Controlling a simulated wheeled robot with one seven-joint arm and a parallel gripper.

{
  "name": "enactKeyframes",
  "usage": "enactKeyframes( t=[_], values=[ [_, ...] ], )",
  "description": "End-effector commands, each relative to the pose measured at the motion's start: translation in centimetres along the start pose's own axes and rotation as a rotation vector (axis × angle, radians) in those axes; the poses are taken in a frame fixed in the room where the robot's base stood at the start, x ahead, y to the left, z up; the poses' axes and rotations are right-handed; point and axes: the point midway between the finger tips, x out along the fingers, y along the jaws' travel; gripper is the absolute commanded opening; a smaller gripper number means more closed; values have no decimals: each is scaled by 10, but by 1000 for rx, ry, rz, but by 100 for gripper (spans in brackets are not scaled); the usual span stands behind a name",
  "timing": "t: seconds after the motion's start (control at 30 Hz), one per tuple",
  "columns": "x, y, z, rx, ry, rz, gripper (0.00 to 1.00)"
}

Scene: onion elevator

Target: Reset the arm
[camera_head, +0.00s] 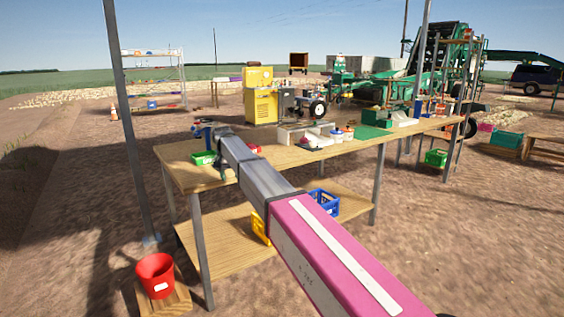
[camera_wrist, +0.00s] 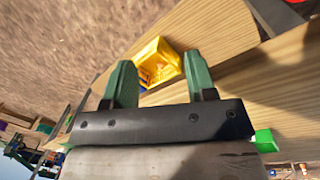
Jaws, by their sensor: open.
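My gripper (camera_wrist: 158,60) shows in the wrist view as two green fingers standing well apart, with nothing between them. Past the fingertips, a yellow bin (camera_wrist: 157,48) lies below, apart from the fingers. In the head view my arm stretches from the lower right up over the left end of a wooden workbench (camera_head: 182,173). The gripper's fingers are hard to make out there. The yellow bin (camera_head: 260,229) is partly hidden behind my arm, on the lower shelf (camera_head: 222,258).
A green bin (camera_head: 203,157) sits on the bench close to my arm's end; it also shows in the wrist view (camera_wrist: 265,141). A blue crate (camera_head: 325,202) is on the lower shelf. A red bucket (camera_head: 155,275) stands at the front left, near a metal post (camera_head: 128,130).

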Motion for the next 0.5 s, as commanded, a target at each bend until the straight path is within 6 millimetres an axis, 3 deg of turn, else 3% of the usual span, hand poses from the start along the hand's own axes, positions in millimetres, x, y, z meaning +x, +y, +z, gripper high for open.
enactKeyframes(
  t=[0.03,0.1,0.27,0.5],
  values=[
    [30,30,14,3,-5,-5,51],
    [62,61,23,2,-7,-13,51],
    [133,130,54,2,-8,-36,51],
    [228,232,126,7,-5,-72,51]
  ],
)
